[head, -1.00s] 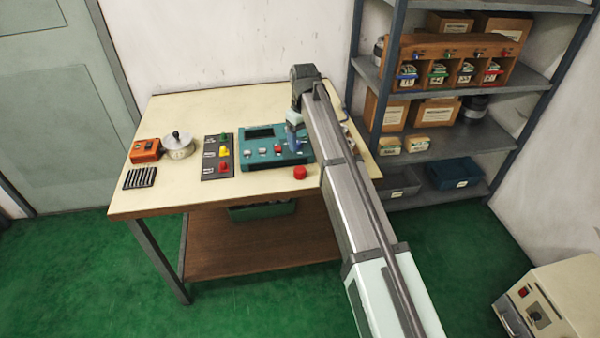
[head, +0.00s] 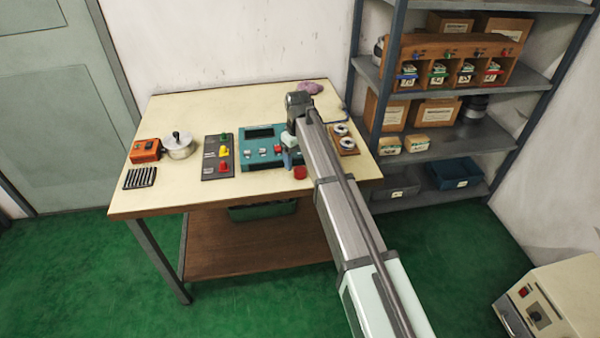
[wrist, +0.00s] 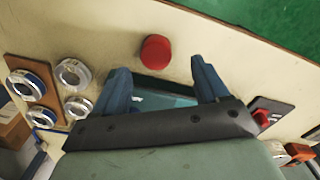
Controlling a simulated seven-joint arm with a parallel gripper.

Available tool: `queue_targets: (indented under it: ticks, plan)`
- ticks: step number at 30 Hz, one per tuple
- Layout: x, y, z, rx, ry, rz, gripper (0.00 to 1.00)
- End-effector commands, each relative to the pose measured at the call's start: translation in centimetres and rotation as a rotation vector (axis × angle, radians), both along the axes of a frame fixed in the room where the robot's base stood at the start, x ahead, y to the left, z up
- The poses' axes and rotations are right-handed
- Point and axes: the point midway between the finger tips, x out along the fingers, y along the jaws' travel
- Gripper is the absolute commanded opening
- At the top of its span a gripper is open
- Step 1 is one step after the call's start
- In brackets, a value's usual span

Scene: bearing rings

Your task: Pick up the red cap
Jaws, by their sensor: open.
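The red cap (head: 299,173) is a short round cylinder on the cream table near its front edge, just in front of the teal panel (head: 256,161). In the head view my gripper (head: 290,158) is close behind the cap, largely hidden by my own arm.
A wooden board (head: 355,148) with bearing rings lies to the right. A dark strip (head: 210,165) with green, yellow and red pieces, a silver pot (head: 179,147) and an orange box (head: 145,150) stand to the left. A purple cloth (head: 310,88) lies at the back.

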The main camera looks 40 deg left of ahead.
Motion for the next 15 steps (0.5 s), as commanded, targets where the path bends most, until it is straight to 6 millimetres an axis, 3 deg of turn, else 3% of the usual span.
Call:
queue_targets:
  ticks: [9, 15]
  plan:
    - [0.2, -0.7, -3.7, -0.001, 0.001, 0.000, 0.74]
    - [0.2, -0.7, -4.8, 0.000, 0.000, 0.000, 0.74]
